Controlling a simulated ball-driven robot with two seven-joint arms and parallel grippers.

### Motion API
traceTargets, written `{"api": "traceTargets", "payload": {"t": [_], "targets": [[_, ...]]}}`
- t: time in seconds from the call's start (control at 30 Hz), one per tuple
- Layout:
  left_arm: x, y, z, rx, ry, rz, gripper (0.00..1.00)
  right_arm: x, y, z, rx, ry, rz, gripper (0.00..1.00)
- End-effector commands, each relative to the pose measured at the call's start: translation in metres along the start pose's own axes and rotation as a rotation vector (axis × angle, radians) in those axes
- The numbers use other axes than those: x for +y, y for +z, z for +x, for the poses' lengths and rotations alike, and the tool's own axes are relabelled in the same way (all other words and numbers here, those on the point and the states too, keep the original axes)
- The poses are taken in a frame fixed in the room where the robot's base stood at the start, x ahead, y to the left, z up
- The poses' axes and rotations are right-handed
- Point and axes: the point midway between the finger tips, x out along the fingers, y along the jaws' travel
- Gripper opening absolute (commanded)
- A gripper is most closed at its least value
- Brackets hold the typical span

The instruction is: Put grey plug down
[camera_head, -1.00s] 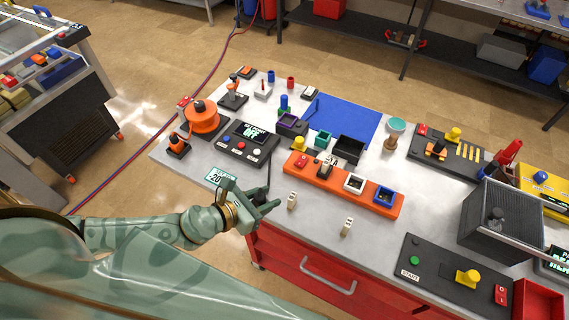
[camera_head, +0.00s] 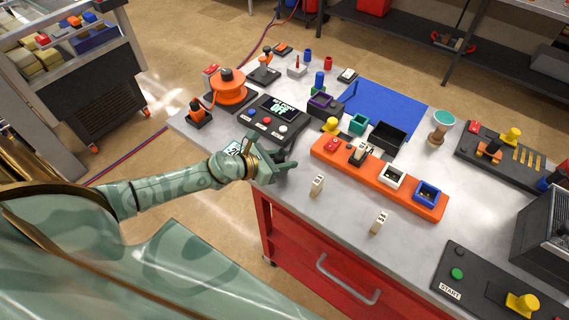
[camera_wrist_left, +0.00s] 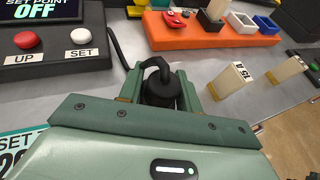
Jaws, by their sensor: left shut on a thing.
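My left gripper (camera_head: 284,168) is low over the near edge of the grey table, in front of the set point controller (camera_head: 267,121). In the left wrist view the gripper (camera_wrist_left: 170,90) is shut on a dark grey plug (camera_wrist_left: 159,90), with one finger on each side. A black cable bends over from the plug's top and runs toward the controller. The plug's lower end is hidden, so I cannot tell whether it touches the table. In the head view the gripper largely hides the plug. My right gripper is not in view.
An orange socket strip (camera_head: 411,191) lies right of the gripper. Two small pale tagged blocks (camera_head: 317,185) (camera_head: 379,222) stand before it. A blue mat (camera_head: 400,104), a black box (camera_head: 387,137) and an orange reel (camera_head: 229,92) are farther back. Bare tabletop shows around the pale blocks.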

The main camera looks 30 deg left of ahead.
Motion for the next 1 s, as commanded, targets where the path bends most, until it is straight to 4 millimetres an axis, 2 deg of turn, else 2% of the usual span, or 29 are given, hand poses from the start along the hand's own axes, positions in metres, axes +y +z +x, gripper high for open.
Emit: {"api": "traceTargets", "payload": {"t": [0.37,0.4,0.47,0.5,0.83,1.0], "targets": [[0.0,-0.004,0.002,0.0,0.0,0.001,0.1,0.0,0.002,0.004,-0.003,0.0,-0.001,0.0],[0.0,-0.005,0.002,0.0,0.0,0.001,0.37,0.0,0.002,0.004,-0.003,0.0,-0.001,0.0],[0.0,-0.004,0.001,0.0,0.0,0.001,0.54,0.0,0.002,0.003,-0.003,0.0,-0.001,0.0],[0.0,-0.003,0.001,0.0,0.0,0.001,0.56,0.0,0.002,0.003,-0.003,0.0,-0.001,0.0],[0.0,0.002,-0.001,0.0,0.0,0.001,0.56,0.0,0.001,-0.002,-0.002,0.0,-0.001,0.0],[0.0,-0.002,-0.03,0.005,-0.001,0.002,0.56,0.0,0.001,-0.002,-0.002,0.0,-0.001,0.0]]}}
